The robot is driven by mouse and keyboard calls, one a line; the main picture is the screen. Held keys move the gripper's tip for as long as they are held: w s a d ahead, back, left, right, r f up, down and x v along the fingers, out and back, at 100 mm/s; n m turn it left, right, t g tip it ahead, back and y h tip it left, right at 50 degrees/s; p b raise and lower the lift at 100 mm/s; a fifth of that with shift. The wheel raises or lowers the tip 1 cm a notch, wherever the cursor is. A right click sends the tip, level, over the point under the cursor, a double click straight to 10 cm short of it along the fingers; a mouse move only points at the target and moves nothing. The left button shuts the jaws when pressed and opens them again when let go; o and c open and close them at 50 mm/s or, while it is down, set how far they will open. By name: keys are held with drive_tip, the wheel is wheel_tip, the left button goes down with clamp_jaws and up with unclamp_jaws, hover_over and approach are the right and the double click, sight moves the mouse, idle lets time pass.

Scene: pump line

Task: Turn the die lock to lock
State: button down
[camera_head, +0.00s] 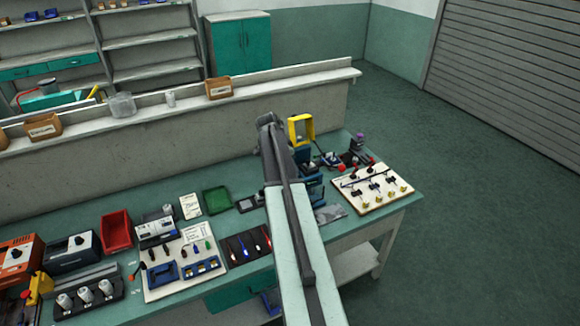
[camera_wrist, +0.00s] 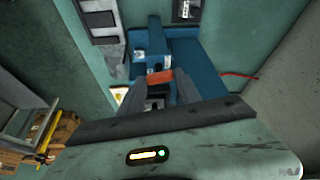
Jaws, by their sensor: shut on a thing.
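The die lock shows in the wrist view as a small orange-red bar (camera_wrist: 160,77) on a blue machine (camera_wrist: 184,48). My gripper (camera_wrist: 160,80) has its two grey fingers on either side of the bar, shut on it. The bar lies roughly crosswise, tilted slightly, between the fingertips. In the head view the blue machine (camera_head: 314,188) stands on the bench, partly hidden behind my arm. The gripper and the lock are hidden there by my arm. I cannot read any lock marking.
A yellow frame (camera_head: 302,118) rises behind the machine. A white board with knobs (camera_head: 379,190) lies to its right. A green tray (camera_head: 216,200) and a dark tool mat (camera_head: 245,245) lie to its left. In the wrist view a red cable (camera_wrist: 240,75) runs right of the machine.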

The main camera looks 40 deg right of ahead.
drive_tip(key=shift+w+m+g, duration=0.1)
drive_tip(key=shift+m+g, duration=0.4)
drive_tip(key=shift+m, duration=0.6)
drive_tip(key=c, duration=1.1)
unclamp_jaws()
drive_tip(key=p+v, duration=0.7)
drive_tip(key=shift+r, duration=0.4)
